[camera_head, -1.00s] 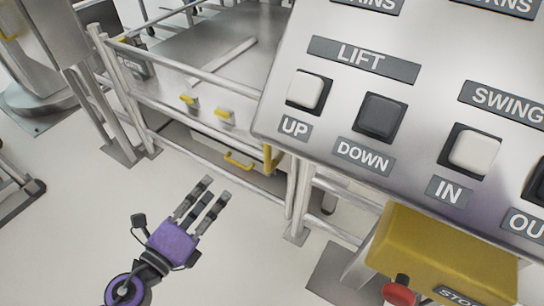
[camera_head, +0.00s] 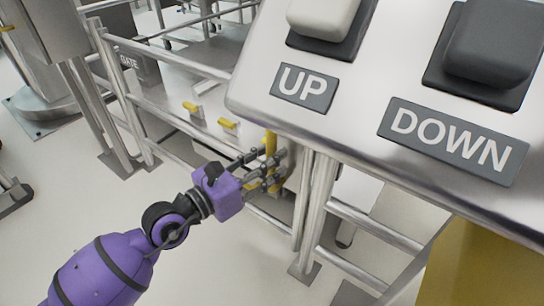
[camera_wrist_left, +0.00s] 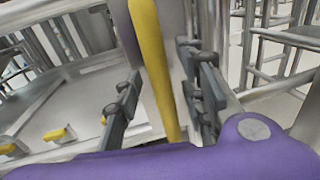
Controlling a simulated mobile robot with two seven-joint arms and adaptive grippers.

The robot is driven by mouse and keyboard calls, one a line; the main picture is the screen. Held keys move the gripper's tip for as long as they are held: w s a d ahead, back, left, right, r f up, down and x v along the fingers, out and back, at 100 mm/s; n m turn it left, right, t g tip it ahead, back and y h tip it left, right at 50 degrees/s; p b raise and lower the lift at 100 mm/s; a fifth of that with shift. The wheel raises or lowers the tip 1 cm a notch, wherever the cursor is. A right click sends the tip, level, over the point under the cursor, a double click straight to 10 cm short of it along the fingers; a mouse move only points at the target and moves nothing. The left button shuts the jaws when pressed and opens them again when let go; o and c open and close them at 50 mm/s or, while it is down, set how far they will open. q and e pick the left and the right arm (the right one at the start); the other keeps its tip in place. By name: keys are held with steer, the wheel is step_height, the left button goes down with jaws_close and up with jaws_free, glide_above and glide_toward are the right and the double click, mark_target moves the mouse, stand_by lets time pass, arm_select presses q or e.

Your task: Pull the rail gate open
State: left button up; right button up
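The rail gate (camera_head: 165,58) is a silver tube frame left of the control panel in the head view, and it looks closed across the opening. A vertical yellow handle (camera_head: 271,148) stands at its right end. My left gripper (camera_head: 265,165) is at this handle, its fingers reaching around it. In the left wrist view the yellow handle (camera_wrist_left: 155,65) runs between the fingers of my left gripper (camera_wrist_left: 160,95), which stand apart on both sides. A gap shows between fingers and handle. The handle's lower end is hidden by my purple hand. My right gripper is not in view.
A control panel (camera_head: 365,110) with UP and DOWN buttons fills the right of the head view, close to the gate's right post (camera_head: 313,205). Small yellow catches (camera_head: 228,125) sit on a metal panel behind the gate. The floor (camera_head: 215,265) in front is clear.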

arm_select(q)
steer(key=shift+x, duration=0.8)
jaws_close()
